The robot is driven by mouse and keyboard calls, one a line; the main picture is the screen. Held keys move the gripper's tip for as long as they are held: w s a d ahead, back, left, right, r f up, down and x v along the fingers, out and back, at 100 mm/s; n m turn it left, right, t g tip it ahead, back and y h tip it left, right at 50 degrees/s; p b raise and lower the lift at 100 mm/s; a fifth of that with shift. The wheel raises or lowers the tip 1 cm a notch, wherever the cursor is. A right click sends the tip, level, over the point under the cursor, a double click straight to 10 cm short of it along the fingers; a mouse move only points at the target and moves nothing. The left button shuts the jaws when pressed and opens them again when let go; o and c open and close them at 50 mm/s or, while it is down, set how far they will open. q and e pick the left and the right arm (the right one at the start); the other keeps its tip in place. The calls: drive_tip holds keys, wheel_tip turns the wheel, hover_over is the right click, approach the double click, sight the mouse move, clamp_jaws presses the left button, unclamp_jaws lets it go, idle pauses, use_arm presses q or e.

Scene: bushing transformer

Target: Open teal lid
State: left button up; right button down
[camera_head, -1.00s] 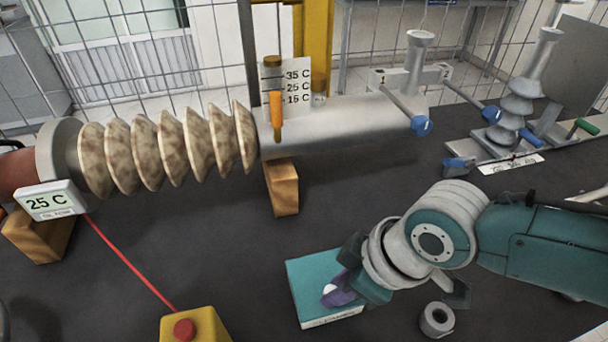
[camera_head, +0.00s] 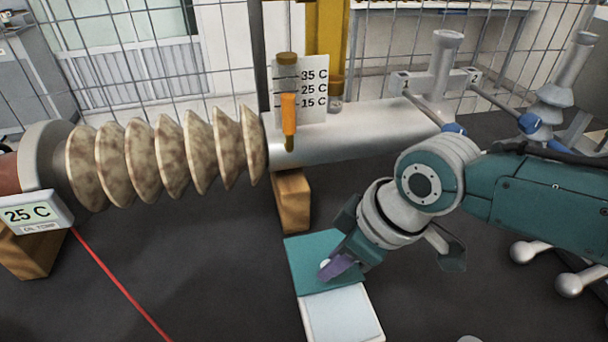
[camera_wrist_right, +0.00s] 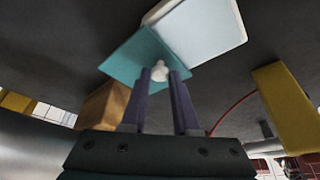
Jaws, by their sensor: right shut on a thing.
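The teal lid (camera_head: 312,255) is slid back from a white box (camera_head: 342,315), whose pale inside or top now shows in front of it. My right gripper (camera_head: 330,268) is shut on the lid's small white knob (camera_wrist_right: 160,71). In the right wrist view the two purple fingers stand either side of the knob. The teal lid (camera_wrist_right: 138,56) lies beyond the fingertips there, next to the white box (camera_wrist_right: 205,30). I cannot tell in the head view whether the lid still rests on the box's far edge. My left gripper is not in view.
A ribbed bushing (camera_head: 170,160) and a grey metal tube (camera_head: 350,130) lie behind the lid on wooden blocks (camera_head: 292,200). A 25 C display (camera_head: 35,213) and a red cable (camera_head: 120,287) are at left.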

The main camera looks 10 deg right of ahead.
drive_tip(key=shift+s, duration=0.1)
drive_tip(key=c, duration=0.7)
unclamp_jaws()
drive_tip(key=shift+o, duration=0.2)
drive_tip(key=p+v, duration=0.3)
drive_tip(key=v, duration=0.7)
drive_tip(key=shift+a, duration=0.1)
